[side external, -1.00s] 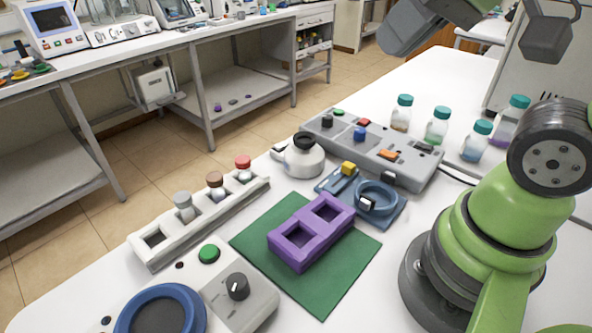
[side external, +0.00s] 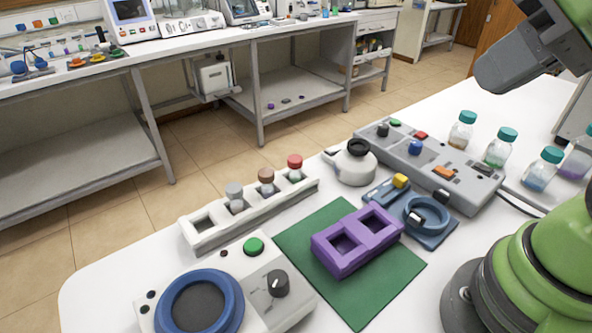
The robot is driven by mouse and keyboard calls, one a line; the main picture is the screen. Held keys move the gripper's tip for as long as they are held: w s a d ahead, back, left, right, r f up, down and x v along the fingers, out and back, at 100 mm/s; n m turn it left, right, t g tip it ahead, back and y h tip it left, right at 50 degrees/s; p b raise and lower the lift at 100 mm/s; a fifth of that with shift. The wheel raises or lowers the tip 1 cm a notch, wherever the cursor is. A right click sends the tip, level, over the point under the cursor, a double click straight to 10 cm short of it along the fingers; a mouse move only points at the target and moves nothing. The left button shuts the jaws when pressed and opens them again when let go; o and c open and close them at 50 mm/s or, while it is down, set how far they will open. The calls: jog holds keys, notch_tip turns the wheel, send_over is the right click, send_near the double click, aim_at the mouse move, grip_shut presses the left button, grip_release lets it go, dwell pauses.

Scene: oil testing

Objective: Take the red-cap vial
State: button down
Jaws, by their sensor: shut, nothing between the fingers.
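The red-cap vial (side external: 295,168) stands upright in the far right slot of a white rack (side external: 222,232) left of centre. Beside it in the same rack stand a brown-cap vial (side external: 267,182) and a grey-cap vial (side external: 235,198); the front left slot is empty. Nothing touches or covers the red cap. My arm's grey and green parts show at the upper right and lower right edges, well away from the rack. My fingertips are outside the picture.
A purple two-hole holder (side external: 357,240) sits on a green mat (side external: 350,308). A white flask (side external: 356,167) stands just right of the rack. A blue-ringed device (side external: 275,310) is in front. A grey control panel (side external: 430,165) and several teal-capped jars (side external: 499,148) are further right.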

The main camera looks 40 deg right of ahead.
jog(key=c, duration=0.7)
grip_release()
jog(key=m+g+h, duration=0.2)
jog(key=m+h, duration=0.1)
jog(key=h, duration=0.2)
send_over(295, 159)
jog(key=s+a, duration=0.3)
jog(key=s, duration=0.1)
notch_tip(295, 159, down, 17)
jog(key=x, duration=0.4)
jog(key=shift+s+d+f, duration=0.15)
jog(key=shift+f, duration=0.1)
jog(key=shift+x, duration=2.95)
